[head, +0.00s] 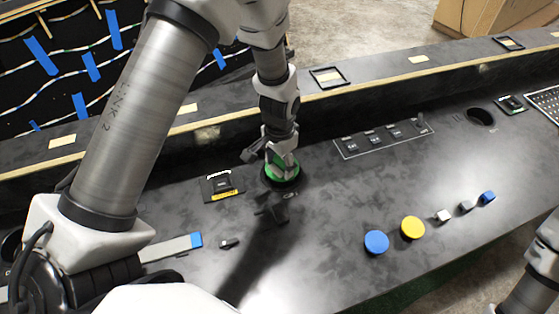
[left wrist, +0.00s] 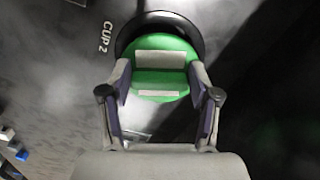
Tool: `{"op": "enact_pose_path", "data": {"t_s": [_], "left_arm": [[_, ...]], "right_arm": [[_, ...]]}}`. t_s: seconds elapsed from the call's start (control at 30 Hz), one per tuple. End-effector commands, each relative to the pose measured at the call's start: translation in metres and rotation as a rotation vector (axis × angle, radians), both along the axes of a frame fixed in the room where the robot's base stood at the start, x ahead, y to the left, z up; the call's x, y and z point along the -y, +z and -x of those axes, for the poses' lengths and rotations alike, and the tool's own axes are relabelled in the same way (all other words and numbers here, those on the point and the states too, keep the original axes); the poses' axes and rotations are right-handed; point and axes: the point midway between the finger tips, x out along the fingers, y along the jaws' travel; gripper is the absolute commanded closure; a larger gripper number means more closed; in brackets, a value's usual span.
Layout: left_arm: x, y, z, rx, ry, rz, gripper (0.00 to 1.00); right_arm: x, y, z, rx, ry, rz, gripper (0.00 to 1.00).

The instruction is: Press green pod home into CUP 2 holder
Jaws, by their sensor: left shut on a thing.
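The green pod (head: 270,172) is a round green disc with a raised grip across it. It also shows in the left wrist view (left wrist: 160,50), with pale strips on the grip. My left gripper (head: 281,158) comes down from above and is shut on the pod's grip, one finger on each side. The CUP 2 holder (left wrist: 192,27) is a black round ring beside the "CUP 2" lettering. The pod sits over the ring, and a dark crescent of the ring shows past its edge. I cannot tell how deep the pod sits. My right gripper is not in view.
A blue button (head: 376,242) and a yellow button (head: 412,228) stand on the console with small knobs to their right. An empty round hole (head: 481,116) is at the far right. A black latch-like part (head: 222,184) is left of the holder. A raised ledge runs behind.

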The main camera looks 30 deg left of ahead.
Motion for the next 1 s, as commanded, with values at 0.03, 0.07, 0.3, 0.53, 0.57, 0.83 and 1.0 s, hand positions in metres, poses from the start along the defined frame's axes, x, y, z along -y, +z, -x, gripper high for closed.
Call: {"op": "enact_pose_path", "data": {"t_s": [0.03,0.07,0.3,0.53,0.57,0.83,1.0], "left_arm": [[0.000,-0.002,0.000,0.000,0.000,0.000,0.80],[0.000,-0.002,0.000,0.000,0.000,0.000,0.80],[0.000,-0.007,0.000,0.001,0.000,0.000,0.80],[0.000,-0.011,0.000,0.001,0.000,0.000,0.80],[0.000,-0.012,0.000,0.001,0.000,0.000,0.80],[0.000,-0.018,0.000,0.000,0.000,0.000,0.80],[0.000,-0.019,0.000,0.000,0.000,0.000,0.80]], "right_arm": [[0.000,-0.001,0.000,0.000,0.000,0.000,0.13],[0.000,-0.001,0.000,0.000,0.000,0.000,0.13],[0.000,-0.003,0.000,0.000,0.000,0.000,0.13],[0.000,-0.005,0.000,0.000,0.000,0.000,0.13],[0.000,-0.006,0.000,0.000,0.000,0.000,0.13],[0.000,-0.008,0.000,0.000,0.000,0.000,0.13],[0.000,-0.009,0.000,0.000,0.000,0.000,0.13]]}}
